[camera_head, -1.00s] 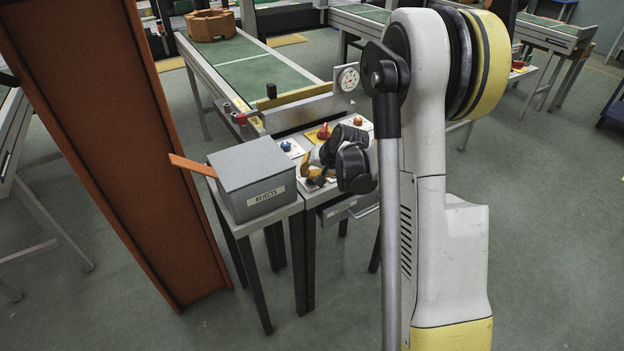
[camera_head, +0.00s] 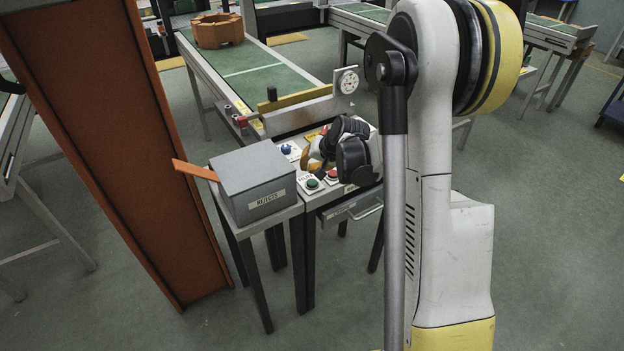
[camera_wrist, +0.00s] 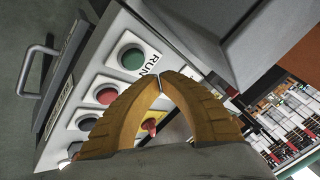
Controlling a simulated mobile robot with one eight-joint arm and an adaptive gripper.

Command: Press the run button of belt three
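A green button (camera_head: 312,184) marked RUN sits on a light panel at the front of the belt's end. In the wrist view the green button (camera_wrist: 131,58) shows plainly, with its RUN label (camera_wrist: 152,62) beside it. A red button (camera_head: 332,174) sits next to it, and this red button (camera_wrist: 107,95) is also in the wrist view. My gripper (camera_wrist: 161,83) has its tan fingers brought together at the tips with nothing between them. The fingertips appear close to the green button but apart from it. In the head view my wrist hides part of the panel. I cannot read a belt number.
A grey rejects box (camera_head: 252,180) with an orange flap stands left of the panel. A blue knob (camera_head: 287,148) and a dial gauge (camera_head: 347,81) are behind. A drawer with a handle (camera_head: 366,209) is below. An orange column (camera_head: 110,140) rises at left.

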